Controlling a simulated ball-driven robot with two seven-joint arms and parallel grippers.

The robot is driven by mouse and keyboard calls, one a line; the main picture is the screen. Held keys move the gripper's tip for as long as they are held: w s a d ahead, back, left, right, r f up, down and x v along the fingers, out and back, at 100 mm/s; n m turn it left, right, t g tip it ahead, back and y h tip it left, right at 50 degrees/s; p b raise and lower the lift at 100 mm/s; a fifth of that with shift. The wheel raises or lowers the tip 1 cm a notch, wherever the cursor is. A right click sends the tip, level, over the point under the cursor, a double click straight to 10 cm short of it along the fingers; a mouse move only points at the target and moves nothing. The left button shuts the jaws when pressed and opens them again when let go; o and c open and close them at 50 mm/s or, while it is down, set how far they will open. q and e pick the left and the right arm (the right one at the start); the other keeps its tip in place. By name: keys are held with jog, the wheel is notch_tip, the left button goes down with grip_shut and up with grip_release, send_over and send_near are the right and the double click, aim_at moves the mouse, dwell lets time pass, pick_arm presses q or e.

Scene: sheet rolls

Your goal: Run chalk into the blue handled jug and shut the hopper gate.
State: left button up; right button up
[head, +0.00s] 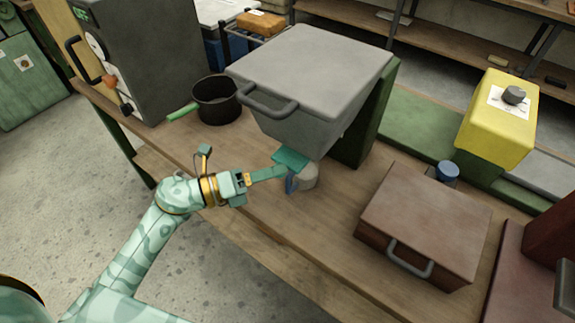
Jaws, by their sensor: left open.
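The grey hopper (315,80) stands on the workbench against a green upright, with its body tapering downward. A teal plate (291,159) with a narrow strip reaching left shows under it, seemingly the gate; its exact position is unclear. The jug (308,177), pale with a blue handle on its left side, stands below the hopper, partly covered by the plate. Its inside is hidden and no falling chalk shows. My left gripper (247,179) is open at the left end of the teal strip; I cannot tell whether it touches. My right gripper is out of view.
A black pan (216,99) with a green handle stands left of the hopper, beside a grey machine (150,55). A brown lidded box (425,220), a blue-capped container (447,173) and a yellow box (497,120) are to the right. The bench front is clear.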

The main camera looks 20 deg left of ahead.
aim_at(291, 162)
pick_arm(q)
jog(key=shift+x, duration=1.95)
grip_shut()
jog(key=shift+w+d, duration=0.2)
jog(key=shift+w, duration=0.5)
grip_release()
jog(key=shift+s+a, duration=0.1)
jog(key=v, duration=1.6)
